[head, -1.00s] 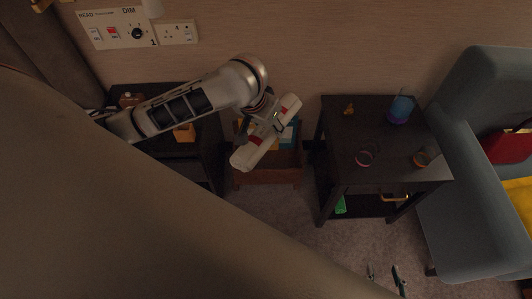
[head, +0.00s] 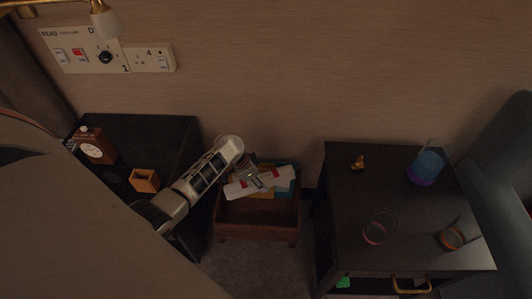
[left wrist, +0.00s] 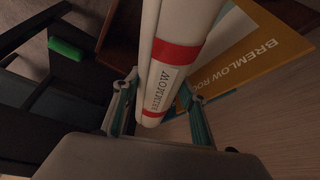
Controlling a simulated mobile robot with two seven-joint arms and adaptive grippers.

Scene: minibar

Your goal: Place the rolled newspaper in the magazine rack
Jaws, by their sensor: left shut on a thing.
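The rolled newspaper (head: 238,189) is white with red bands. The magazine rack (head: 257,230) is a brown wooden box on the floor between two dark tables. The newspaper lies across the back part of the rack's opening in the head view, slightly tilted. I cannot tell whether it touches the rack. My right gripper is out of view.
Magazines (head: 284,187) stand in the rack's back, partly hidden by the newspaper. The right table (head: 345,220) holds glasses and a small gold figure. A wall is behind.

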